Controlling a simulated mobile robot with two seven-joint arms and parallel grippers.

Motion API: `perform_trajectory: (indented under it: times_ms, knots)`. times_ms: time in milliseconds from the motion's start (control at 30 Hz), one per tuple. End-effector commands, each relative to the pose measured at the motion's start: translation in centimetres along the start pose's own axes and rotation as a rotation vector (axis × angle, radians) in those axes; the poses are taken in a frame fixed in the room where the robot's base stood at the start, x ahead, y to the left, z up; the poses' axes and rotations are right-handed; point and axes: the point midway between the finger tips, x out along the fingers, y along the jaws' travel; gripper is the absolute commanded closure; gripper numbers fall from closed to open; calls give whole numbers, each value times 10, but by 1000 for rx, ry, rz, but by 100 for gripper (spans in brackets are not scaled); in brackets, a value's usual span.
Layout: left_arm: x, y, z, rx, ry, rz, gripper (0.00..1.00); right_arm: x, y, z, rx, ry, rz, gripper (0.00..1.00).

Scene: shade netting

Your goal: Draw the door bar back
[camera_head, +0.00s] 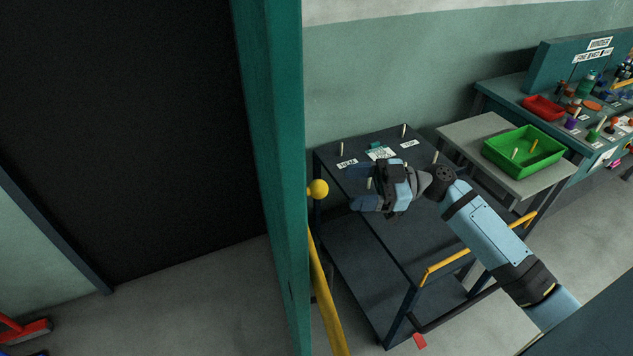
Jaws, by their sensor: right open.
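A green upright door edge or post (272,150) runs from top to bottom in the head view. A round yellow knob (318,188) sits at its right side. A yellow bar (327,295) slopes down below the knob; I cannot tell whether the two are joined, or which is the door bar. My right gripper (356,188) is open and empty, its fingers pointing left toward the knob. It appears a little right of the knob, in front of the dark trolley, and apart from the knob. My left gripper is not in view.
A dark trolley (385,245) with pegs, labels and a yellow handle stands behind my right arm. A green tray (525,150) is on a grey table, with a cluttered bench beyond. A dark doorway (120,120) fills the left. A red object (22,330) lies at lower left.

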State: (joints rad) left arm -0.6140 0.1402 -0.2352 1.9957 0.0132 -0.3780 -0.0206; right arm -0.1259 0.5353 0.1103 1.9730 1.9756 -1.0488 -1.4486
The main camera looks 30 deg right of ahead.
Motion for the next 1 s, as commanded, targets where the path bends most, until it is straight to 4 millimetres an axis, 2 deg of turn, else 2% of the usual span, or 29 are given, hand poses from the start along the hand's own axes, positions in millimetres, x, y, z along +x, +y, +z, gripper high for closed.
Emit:
perform_trajectory:
  times_ms: [33, 200, 400, 533, 800, 867, 1000]
  knots:
    - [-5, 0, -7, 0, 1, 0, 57, 12, 1, -5, 0, 3, -1, 34]
    - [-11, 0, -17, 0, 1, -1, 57, 46, 1, -4, 1, 1, 0, 34]
    - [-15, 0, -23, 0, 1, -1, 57, 71, 1, -1, 2, 0, 1, 34]
    - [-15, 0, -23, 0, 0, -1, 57, 78, 0, 0, 2, 0, 1, 34]
    - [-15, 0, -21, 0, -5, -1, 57, 79, 0, 1, 2, 0, 1, 34]
    - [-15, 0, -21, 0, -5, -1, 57, 79, 0, 1, 2, 0, 1, 45]
    - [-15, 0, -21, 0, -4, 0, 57, 79, 0, 1, 2, 0, 1, 77]
